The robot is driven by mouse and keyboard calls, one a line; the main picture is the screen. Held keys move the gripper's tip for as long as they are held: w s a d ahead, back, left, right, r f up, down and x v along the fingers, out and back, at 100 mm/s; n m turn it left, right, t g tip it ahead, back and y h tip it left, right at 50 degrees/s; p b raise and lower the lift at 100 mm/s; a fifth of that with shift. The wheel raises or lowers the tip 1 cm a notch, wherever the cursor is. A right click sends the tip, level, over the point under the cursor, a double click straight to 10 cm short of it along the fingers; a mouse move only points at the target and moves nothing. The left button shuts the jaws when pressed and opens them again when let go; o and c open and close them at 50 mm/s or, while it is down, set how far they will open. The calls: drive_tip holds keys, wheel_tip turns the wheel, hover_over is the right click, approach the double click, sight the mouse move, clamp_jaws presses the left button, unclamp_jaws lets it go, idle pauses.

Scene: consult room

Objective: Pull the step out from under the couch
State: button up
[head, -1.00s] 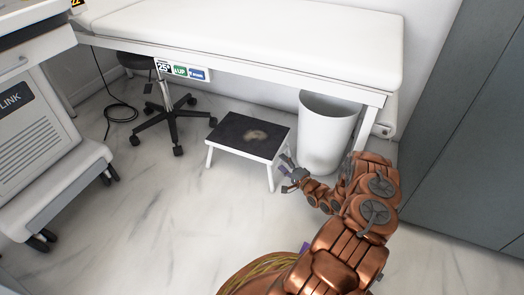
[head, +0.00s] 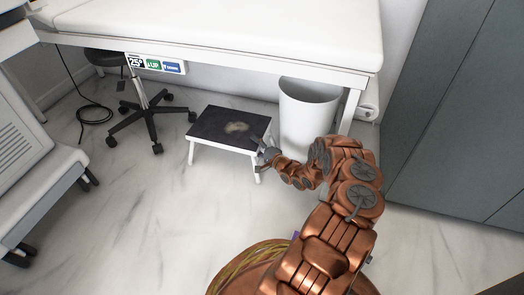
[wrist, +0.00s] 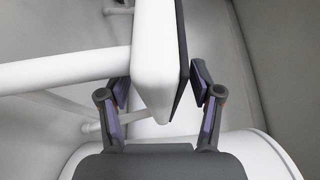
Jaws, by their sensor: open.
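The step (head: 222,128) is a low white stool with a black, worn top. It stands on the floor at the front edge of the white couch (head: 220,30), partly beneath it. My gripper (head: 262,152) is at the step's right front corner. In the wrist view my gripper (wrist: 158,92) is open, with one finger on each side of the step's white edge (wrist: 155,60) and dark top. A gap shows beside the left finger; I cannot tell whether the right finger touches the step. A white leg of the step crosses the wrist view at left.
A white bin (head: 307,115) stands just right of the step, close to my arm. A black wheeled stool (head: 145,110) is to the left. A white cart (head: 30,165) stands further left, and a grey cabinet (head: 450,110) at right. Marble floor in front is clear.

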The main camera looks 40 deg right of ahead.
drive_tip(key=shift+w, duration=0.9)
drive_tip(key=shift+c, duration=0.2)
clamp_jaws()
